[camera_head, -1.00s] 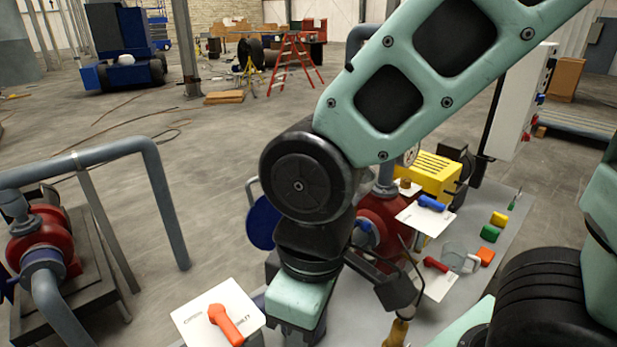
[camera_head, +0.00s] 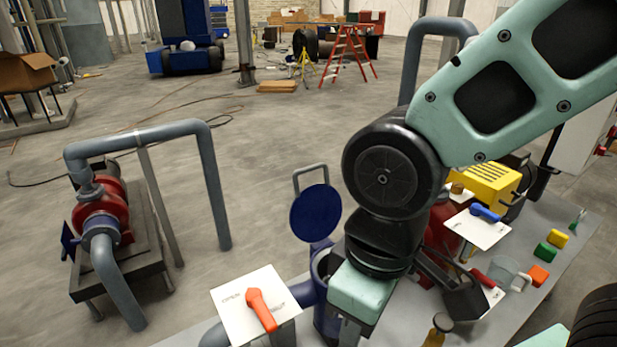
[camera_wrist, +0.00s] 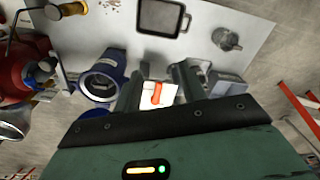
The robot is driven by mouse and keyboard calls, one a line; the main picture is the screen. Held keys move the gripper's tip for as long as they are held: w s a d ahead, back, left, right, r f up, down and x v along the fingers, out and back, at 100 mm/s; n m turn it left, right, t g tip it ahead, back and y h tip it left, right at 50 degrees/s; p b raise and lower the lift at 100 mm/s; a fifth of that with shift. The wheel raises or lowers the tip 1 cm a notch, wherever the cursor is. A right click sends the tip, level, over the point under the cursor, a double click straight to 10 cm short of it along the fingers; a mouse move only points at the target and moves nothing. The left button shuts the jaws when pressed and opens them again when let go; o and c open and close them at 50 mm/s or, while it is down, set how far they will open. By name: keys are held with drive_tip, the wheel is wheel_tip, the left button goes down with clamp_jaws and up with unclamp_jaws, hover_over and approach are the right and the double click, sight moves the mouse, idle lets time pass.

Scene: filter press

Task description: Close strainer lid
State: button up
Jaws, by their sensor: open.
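The strainer (camera_head: 326,312) is a dark blue vessel, partly hidden behind my gripper in the head view. Its round blue lid (camera_head: 315,213) stands open and upright above the body, with a grey loop handle (camera_head: 310,178) on top. In the wrist view the strainer's round open mouth (camera_wrist: 103,80) shows left of my fingers; I cannot make out the lid there. My gripper (camera_wrist: 157,92) is open and points down, with nothing held between the fingers. In the head view it is just right of the strainer, and its fingertips are hidden.
A white plate with an orange lever (camera_head: 261,308) stands left of the strainer. A blue lever (camera_head: 485,212), a red lever (camera_head: 482,280) and coloured blocks (camera_head: 545,252) are to the right. A black-framed tray (camera_wrist: 160,17) lies on the bench. Open floor lies behind.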

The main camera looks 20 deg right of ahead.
drive_tip(key=shift+w+a+r, duration=0.1)
drive_tip(key=shift+w, duration=0.05)
drive_tip(key=c, duration=0.5)
drive_tip(key=shift+m+y, duration=0.3)
drive_tip(key=shift+m, duration=0.1)
drive_tip(key=w, duration=0.1)
drive_tip(key=w+a+r, duration=0.1)
drive_tip(key=w, duration=0.1)
drive_tip(key=w+a+r, duration=0.1)
drive_tip(key=w, duration=0.1)
drive_tip(key=shift+w+a+p, duration=0.2)
drive_tip(key=shift+w+p, duration=0.05)
drive_tip(key=shift+p, duration=0.05)
clamp_jaws()
drive_tip(key=w+d+r+m+t+p, duration=0.1)
drive_tip(key=w+d+r, duration=0.1)
drive_tip(key=w, duration=1.1)
drive_tip(key=w+d+r+m+t+p, duration=0.1)
drive_tip(key=w+d+r+m, duration=0.1)
drive_tip(key=w, duration=1)
drive_tip(key=w+d+r+m+t, duration=0.1)
drive_tip(key=w+d, duration=0.2)
drive_tip(key=w, duration=1)
wheel_tip(320, 180, down, 9)
drive_tip(key=s+p, duration=0.1)
drive_tip(key=p, duration=0.5)
